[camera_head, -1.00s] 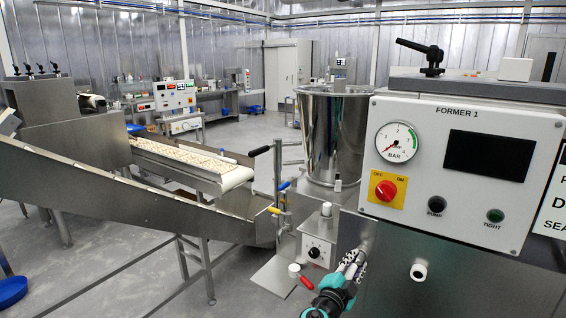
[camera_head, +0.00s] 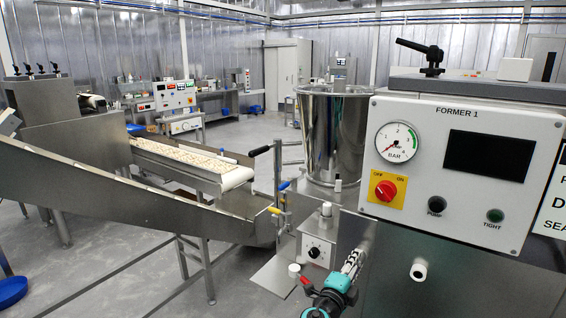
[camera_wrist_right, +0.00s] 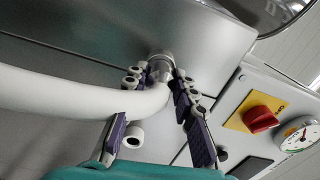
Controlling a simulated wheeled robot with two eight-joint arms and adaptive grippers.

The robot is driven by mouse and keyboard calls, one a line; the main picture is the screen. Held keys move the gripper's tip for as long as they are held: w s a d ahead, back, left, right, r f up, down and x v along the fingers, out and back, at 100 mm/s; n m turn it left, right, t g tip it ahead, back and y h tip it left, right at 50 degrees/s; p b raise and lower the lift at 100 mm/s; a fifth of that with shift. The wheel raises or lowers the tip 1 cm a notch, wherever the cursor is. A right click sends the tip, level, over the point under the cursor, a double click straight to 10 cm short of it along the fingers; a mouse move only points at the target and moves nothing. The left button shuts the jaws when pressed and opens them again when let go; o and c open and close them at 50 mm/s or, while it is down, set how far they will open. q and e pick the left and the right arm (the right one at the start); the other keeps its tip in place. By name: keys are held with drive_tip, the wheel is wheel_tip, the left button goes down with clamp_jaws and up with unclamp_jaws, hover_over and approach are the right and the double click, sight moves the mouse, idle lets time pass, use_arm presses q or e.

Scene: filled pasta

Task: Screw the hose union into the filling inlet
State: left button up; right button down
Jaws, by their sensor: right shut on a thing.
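My right gripper (camera_head: 354,262) is in front of the former's steel side in the head view, its teal wrist below. In the right wrist view its dark-padded fingers (camera_wrist_right: 159,84) are closed in on both sides of the bent end of a white hose (camera_wrist_right: 60,88). A round metal collar, the hose union (camera_wrist_right: 160,62), sits at the hose's end, against the steel wall. The filling inlet is hidden behind it, and I cannot tell how far the thread is engaged. My left gripper is not recognisable in view.
The FORMER 1 panel (camera_head: 463,172) carries a gauge, a red switch (camera_head: 386,190) and a dark screen. A white stub (camera_head: 419,270) sticks out below it. A steel hopper (camera_head: 333,135) stands behind, and a conveyor (camera_head: 195,164) and chute (camera_head: 120,190) lie left.

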drive_tip(key=c, duration=1.2)
unclamp_jaws()
drive_tip(key=shift+o, duration=0.2)
drive_tip(key=n, duration=0.6)
drive_tip(key=shift+n, duration=0.4)
drive_tip(key=n, duration=0.9)
drive_tip(key=shift+n, duration=0.4)
drive_tip(key=n, duration=0.4)
drive_tip(key=shift+n, duration=0.4)
drive_tip(key=n, duration=0.7)
